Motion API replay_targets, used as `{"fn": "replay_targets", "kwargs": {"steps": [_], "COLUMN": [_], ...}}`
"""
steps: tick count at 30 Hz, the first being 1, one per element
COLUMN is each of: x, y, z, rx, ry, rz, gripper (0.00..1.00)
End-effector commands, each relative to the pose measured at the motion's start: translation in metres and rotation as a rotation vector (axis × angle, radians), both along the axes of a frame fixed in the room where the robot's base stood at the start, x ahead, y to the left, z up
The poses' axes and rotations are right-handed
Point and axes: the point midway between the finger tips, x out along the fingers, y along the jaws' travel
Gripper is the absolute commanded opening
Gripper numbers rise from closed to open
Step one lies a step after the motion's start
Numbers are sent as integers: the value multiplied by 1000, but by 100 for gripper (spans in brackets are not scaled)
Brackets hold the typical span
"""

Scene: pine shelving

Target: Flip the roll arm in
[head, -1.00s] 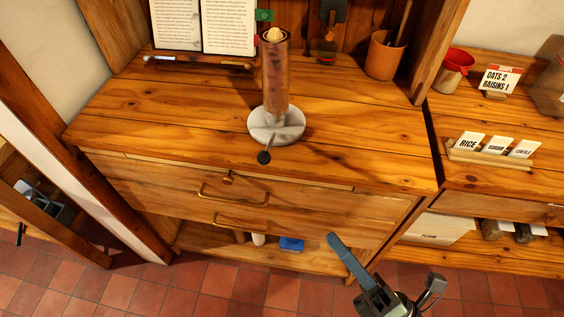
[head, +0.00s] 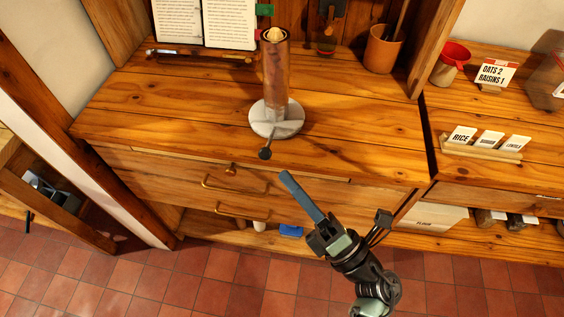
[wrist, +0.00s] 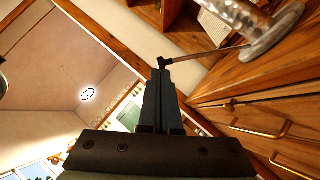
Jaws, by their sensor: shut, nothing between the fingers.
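The roll holder stands on the counter with a brown upright cylinder (head: 275,75) and a round pale base (head: 277,119). Its roll arm is a thin rod with a black knob (head: 265,153), sticking out over the counter's front edge. In the wrist view the rod (wrist: 205,53) runs left from the base (wrist: 272,38) to the knob (wrist: 164,63). My gripper (head: 286,175) is shut and empty, just in front of the counter, to the right of and below the knob in the head view. In the wrist view the fingertips (wrist: 160,72) appear right by the knob; I cannot tell whether they touch.
Drawers with brass handles (head: 235,187) lie under the counter (head: 180,100). An open book (head: 205,22) and a clay pot (head: 383,48) stand at the back. Label cards (head: 487,138) and a red-rimmed cup (head: 450,62) are on the right. The counter around the holder is clear.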

Motion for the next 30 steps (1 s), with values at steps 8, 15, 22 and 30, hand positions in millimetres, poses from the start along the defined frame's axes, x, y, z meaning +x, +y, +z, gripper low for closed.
{"fn": "replay_targets", "kwargs": {"steps": [8, 15, 22, 30], "x": [18, 19, 19, 26], "y": [15, 16, 16, 15], "z": [11, 11, 14, 34], "rx": [0, 0, 1, 14], "ry": [1, 1, 7, 88], "rz": [0, 0, 0, 0], "gripper": [0, 0, 0, 0]}}
